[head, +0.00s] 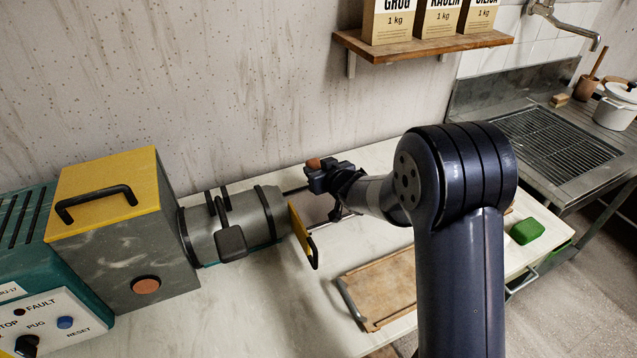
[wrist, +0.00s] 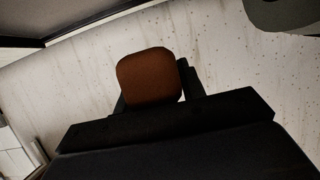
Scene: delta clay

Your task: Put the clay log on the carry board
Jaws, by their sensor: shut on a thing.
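My gripper (head: 322,176) is out over the white worktop, right of the machine's barrel. It is shut on the clay log (head: 314,163), a small brown end of which shows at the fingers. In the wrist view the clay log (wrist: 148,76) shows as a rounded reddish-brown block at my gripper (wrist: 152,98); the rest of it is hidden. The carry board (head: 385,283), brown with a grey metal handle at its left end, lies on the worktop nearer the camera. My arm hides its right part.
The pug mill (head: 110,235), with a yellow cover, fills the left; its barrel ends at a yellow plate (head: 303,237). A green block (head: 527,231) lies at right. A wall shelf (head: 425,46) holds bags above. A steel sink unit (head: 555,145) stands at right.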

